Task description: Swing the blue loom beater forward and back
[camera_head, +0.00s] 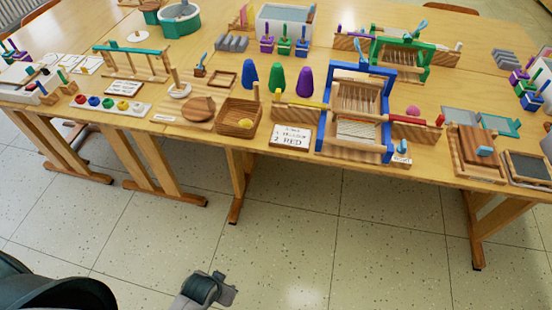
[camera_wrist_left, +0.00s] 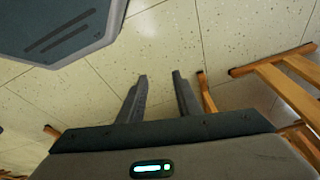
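The blue loom (camera_head: 386,138) stands near the front edge of the table, right of centre in the head view. Its blue beater (camera_head: 362,69) forms a raised crossbar at the back of the frame, with a small light-blue handle on top. Pale warp threads (camera_head: 357,130) run below it. My left gripper (camera_wrist_left: 159,76) is open and empty in the left wrist view, its two fingers apart over the floor. In the head view my left gripper (camera_head: 222,290) is low at the bottom, well short of the table and the loom. My right gripper is out of view.
Blue, green and purple cones (camera_head: 276,79) stand behind the card. A green loom (camera_head: 402,55) stands behind. Floor (camera_head: 330,240) before the table is clear; table legs (camera_head: 240,185) stand below.

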